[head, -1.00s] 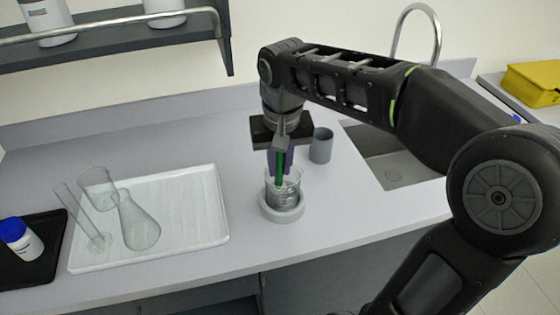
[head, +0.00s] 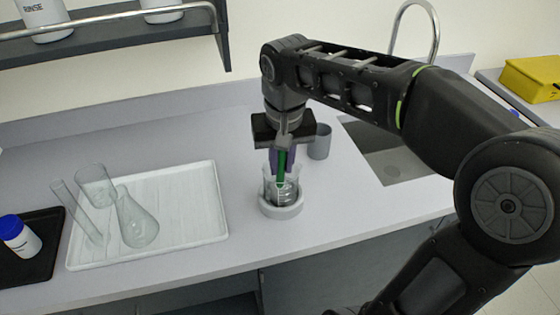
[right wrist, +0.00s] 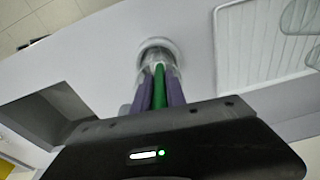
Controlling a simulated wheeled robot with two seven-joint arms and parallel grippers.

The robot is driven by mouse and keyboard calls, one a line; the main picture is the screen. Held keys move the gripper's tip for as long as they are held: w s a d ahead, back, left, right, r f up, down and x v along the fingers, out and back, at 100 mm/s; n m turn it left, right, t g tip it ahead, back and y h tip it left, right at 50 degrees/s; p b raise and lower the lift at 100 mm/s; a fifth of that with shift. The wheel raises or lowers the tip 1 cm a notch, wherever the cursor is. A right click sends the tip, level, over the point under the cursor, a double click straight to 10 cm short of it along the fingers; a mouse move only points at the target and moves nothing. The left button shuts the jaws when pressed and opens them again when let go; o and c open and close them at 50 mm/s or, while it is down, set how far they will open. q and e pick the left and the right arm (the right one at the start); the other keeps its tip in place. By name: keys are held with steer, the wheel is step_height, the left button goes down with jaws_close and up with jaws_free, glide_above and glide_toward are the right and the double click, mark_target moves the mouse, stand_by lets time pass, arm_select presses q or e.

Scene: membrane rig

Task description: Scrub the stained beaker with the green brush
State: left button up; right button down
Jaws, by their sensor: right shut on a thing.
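The beaker (head: 270,189) stands upright in a round light-grey holder (head: 283,211) near the counter's front edge. Greyish marks show inside its lower part. The green brush (head: 281,165) points down into the beaker, its lower end inside the glass. My right gripper (head: 283,158) is shut on the brush handle above the beaker's rim. In the right wrist view the green handle (right wrist: 159,88) runs between two purple fingers (right wrist: 159,98) toward the beaker. The bristles are hard to make out. My left gripper is out of view.
A white tray (head: 205,228) at left holds a flask (head: 137,222), another beaker (head: 95,186) and a glass cylinder (head: 82,215). A grey cup (head: 320,143) stands behind the gripper. A sink (head: 395,165) lies right.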

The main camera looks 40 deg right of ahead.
steer(key=shift+s+d, duration=0.3)
steer(key=shift+d, duration=0.15)
steer(key=shift+d, duration=0.35)
steer(key=shift+w, duration=0.15)
steer(key=shift+w+d, duration=0.25)
stand_by(0.3)
steer(key=shift+w+p, duration=0.15)
steer(key=shift+p, duration=0.15)
